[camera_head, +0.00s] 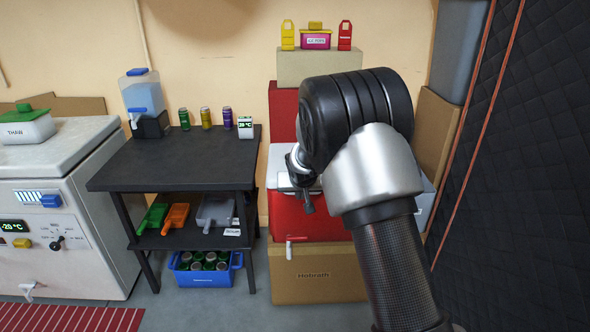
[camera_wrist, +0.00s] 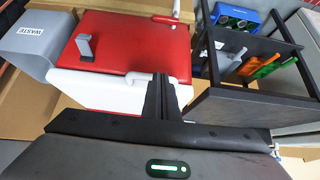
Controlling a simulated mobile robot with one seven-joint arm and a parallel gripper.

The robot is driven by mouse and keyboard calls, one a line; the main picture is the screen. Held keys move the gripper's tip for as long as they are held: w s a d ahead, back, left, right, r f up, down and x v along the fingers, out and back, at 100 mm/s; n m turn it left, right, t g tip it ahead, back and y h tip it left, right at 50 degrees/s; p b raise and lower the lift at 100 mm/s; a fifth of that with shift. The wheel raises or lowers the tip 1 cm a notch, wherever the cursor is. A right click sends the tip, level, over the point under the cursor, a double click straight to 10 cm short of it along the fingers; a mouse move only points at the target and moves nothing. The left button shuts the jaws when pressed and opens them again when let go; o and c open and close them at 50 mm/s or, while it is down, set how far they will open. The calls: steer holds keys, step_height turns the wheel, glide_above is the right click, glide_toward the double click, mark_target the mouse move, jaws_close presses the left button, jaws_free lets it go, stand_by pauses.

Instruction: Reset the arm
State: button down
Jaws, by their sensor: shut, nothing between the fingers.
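My gripper (camera_head: 304,197) is at the middle right in the head view, at the end of my raised arm, in front of the red and white cooler (camera_head: 300,222). Much of the gripper is hidden behind my own arm link. In the wrist view my two dark fingers (camera_wrist: 164,92) are together with nothing between them. Beyond them the cooler (camera_wrist: 120,50) shows its red side and white part, with a small grey piece on the red. I cannot tell the exact gap between the fingers and the cooler.
The cooler stands on a cardboard box (camera_head: 318,275). To its left is a black table (camera_head: 180,162) with cans and a water dispenser (camera_head: 142,95); scoops lie on its shelf. A blue crate (camera_head: 205,275) sits below. A grey waste bin (camera_wrist: 38,42) and a dark padded wall (camera_head: 525,170) flank the cooler.

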steer(key=s+d+r, duration=0.3)
steer(key=s+r, duration=0.5)
steer(key=r, duration=0.1)
steer(key=s+d+r, duration=0.4)
steer(key=s+r, duration=0.4)
steer(key=s+d+r+g+p, duration=0.1)
steer(key=s+r, duration=0.1)
steer(key=s, duration=1.2)
steer(key=s+d+r+g, duration=0.1)
steer(key=s+r, duration=0.1)
steer(key=s, duration=1.2)
step_height(320, 180, up, 22)
steer(key=p, duration=2.1)
steer(key=shift+w+d+p, duration=0.15)
steer(key=shift+w+p, duration=0.15)
steer(key=shift+w, duration=0.05)
